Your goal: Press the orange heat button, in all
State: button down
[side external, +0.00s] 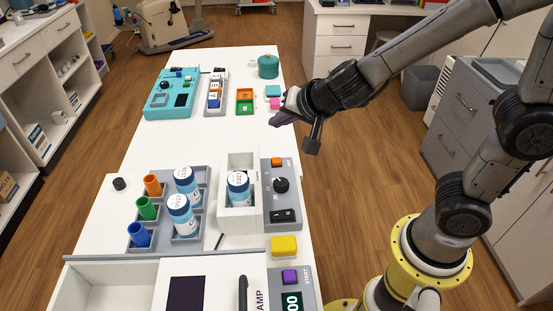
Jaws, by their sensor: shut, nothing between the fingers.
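The orange button (277,161) sits at the top of a grey control panel (270,192), above a black dial (281,185) and a black rocker switch (283,215). The panel is joined to a white open box (223,214) holding a blue-and-white bottle (238,187). My gripper (278,120) is shut and empty. In the picture it is above the orange button, near the table's right edge, and apart from it. Its height over the table is hard to judge.
Pink (275,103) and teal (273,90) blocks lie just behind my gripper. A grey rack (205,205) with bottles and coloured cups stands left of the box. A yellow block (284,245) and a purple button (290,277) are nearer the camera. Bare tabletop lies left of my gripper.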

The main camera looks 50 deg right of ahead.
send_over(279, 167)
jog(key=shift+f, duration=4.1)
jog(key=shift+f, duration=0.2)
jog(key=shift+f, duration=0.2)
jog(key=shift+f, duration=0.45)
jog(key=shift+r, duration=0.85)
jog(key=shift+r, duration=0.1)
jog(key=shift+r, duration=2.4)
jog(key=shift+d, duration=0.1)
